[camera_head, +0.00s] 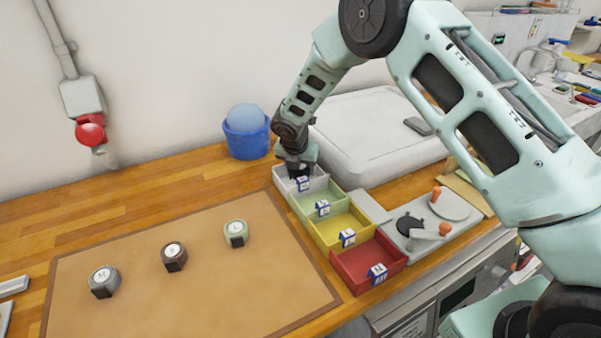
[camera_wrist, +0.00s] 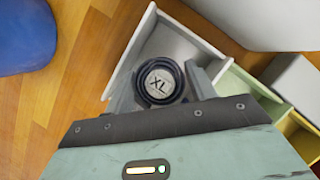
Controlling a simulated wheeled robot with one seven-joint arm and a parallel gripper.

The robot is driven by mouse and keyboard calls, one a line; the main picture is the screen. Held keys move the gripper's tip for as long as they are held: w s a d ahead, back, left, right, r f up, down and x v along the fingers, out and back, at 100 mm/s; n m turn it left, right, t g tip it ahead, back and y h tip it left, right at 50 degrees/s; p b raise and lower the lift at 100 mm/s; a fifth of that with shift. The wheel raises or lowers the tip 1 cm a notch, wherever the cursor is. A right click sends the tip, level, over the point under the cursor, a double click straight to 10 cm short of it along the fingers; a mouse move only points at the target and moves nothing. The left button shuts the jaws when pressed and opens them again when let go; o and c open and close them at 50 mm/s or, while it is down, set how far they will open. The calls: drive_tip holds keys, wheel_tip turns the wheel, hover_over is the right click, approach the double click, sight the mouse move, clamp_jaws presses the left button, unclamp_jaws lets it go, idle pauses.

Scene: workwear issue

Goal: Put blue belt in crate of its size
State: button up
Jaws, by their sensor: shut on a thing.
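The blue belt (camera_wrist: 161,82) is a dark rolled coil with XL on its pale top, seen in the wrist view. My gripper (camera_wrist: 160,88) is shut on it, one finger at each side. In the head view my gripper (camera_head: 297,166) is at the white crate (camera_head: 317,186), the farthest in a row. The wrist view shows the belt over or inside the white crate (camera_wrist: 188,26); its height above the floor is unclear. Green (camera_head: 305,208), yellow (camera_head: 325,237) and red (camera_head: 350,268) crates follow toward the front.
A grey belt (camera_head: 104,282) marked M, a brown belt (camera_head: 174,257) and a green belt (camera_head: 236,234) lie on the tan mat (camera_head: 210,290). A blue bucket (camera_head: 247,140) with a ball stands behind left. A grey device (camera_head: 425,240) stands right of the crates.

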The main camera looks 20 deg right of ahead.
sight(300, 175)
drive_tip(key=shift+f, duration=1.35)
drive_tip(key=shift+f, duration=0.1)
drive_tip(key=o, duration=0.8)
drive_tip(key=shift+f, duration=0.1)
drive_tip(key=b+v, duration=0.2)
drive_tip(key=v, duration=1)
drive_tip(key=s+a+r+m+y, duration=0.1)
drive_tip(key=s+a+r+m, duration=0.35)
drive_tip(key=s, duration=0.45)
drive_tip(key=s+r+m+g, duration=0.1)
drive_tip(key=s+m, duration=0.4)
drive_tip(key=s, duration=0.5)
drive_tip(key=s+r+m+g+y, duration=0.1)
drive_tip(key=s+r+m, duration=0.1)
drive_tip(key=s+m, duration=0.4)
drive_tip(key=s+r+m+g+y, duration=0.1)
drive_tip(key=s+m, duration=0.5)
drive_tip(key=s, duration=0.9)
drive_tip(key=shift+s+d+r+g, duration=0.15)
drive_tip(key=shift+s+d+g, duration=0.05)
drive_tip(key=shift+d+g, duration=0.15)
